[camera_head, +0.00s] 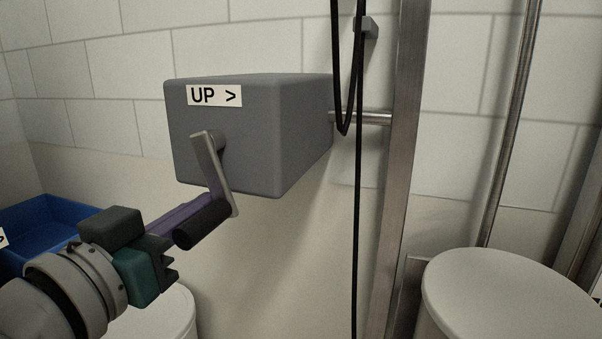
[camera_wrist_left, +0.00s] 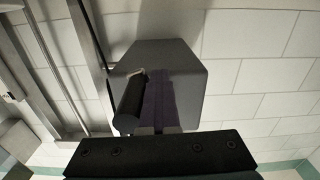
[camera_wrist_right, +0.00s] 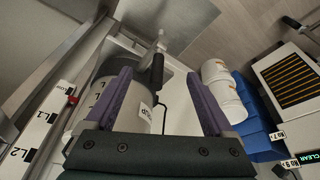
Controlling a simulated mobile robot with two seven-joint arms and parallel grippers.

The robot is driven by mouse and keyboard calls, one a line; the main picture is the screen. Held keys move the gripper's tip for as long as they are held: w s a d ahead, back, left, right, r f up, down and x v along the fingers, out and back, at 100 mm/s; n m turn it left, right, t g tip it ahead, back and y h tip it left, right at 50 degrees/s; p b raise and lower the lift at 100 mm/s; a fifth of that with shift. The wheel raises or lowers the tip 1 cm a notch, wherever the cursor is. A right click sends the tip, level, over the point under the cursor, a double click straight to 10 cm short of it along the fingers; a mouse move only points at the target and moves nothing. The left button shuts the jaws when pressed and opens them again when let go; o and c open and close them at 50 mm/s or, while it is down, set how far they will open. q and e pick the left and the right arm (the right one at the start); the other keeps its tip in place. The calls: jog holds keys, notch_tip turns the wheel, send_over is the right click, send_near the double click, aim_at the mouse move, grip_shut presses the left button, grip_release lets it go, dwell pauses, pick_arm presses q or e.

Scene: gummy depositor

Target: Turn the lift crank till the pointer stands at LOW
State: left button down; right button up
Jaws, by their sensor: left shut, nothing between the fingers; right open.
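The lift crank (camera_head: 213,171) is a grey metal arm on the front of a grey box (camera_head: 285,130) labelled "UP >". It hangs down and slightly right, with a black cylindrical handle (camera_head: 203,223) at its lower end. My left gripper (camera_head: 206,199) is shut and empty, its purple fingers behind and left of the handle. In the left wrist view the fingers (camera_wrist_left: 158,85) lie right beside the handle (camera_wrist_left: 131,100); whether they touch is unclear. My right gripper (camera_wrist_right: 157,75) is open, away from the crank.
A steel post (camera_head: 405,150) and black cables (camera_head: 358,200) stand right of the box. A blue bin (camera_head: 60,225) is at left, and a pale round container (camera_head: 505,290) at lower right. The right wrist view shows a black-handled part (camera_wrist_right: 157,70) and L1 and L2 labels.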

aim_at(266, 168)
pick_arm(q)
jog(key=shift+s+d+f, duration=0.1)
jog(key=shift+d, duration=0.15)
jog(key=d+p, duration=0.1)
jog(key=s+d+r+p, duration=0.1)
jog(key=d, duration=0.1)
jog(key=d+r+p, duration=0.1)
jog(key=shift+s+d+r, duration=0.2)
jog(key=shift+s+r, duration=0.05)
jog(key=shift+s, duration=0.05)
jog(key=shift+s+d, duration=0.1)
jog(key=shift+d, duration=0.25)
jog(key=shift+p, duration=0.35)
jog(key=shift+s+d+r+p, duration=0.1)
jog(key=shift+d+r+p, duration=0.15)
jog(key=shift+r+p, duration=0.8)
jog(key=c, duration=1.3)
grip_release()
jog(key=shift+a, duration=0.1)
jog(key=o, duration=1.1)
jog(key=shift+f, duration=0.15)
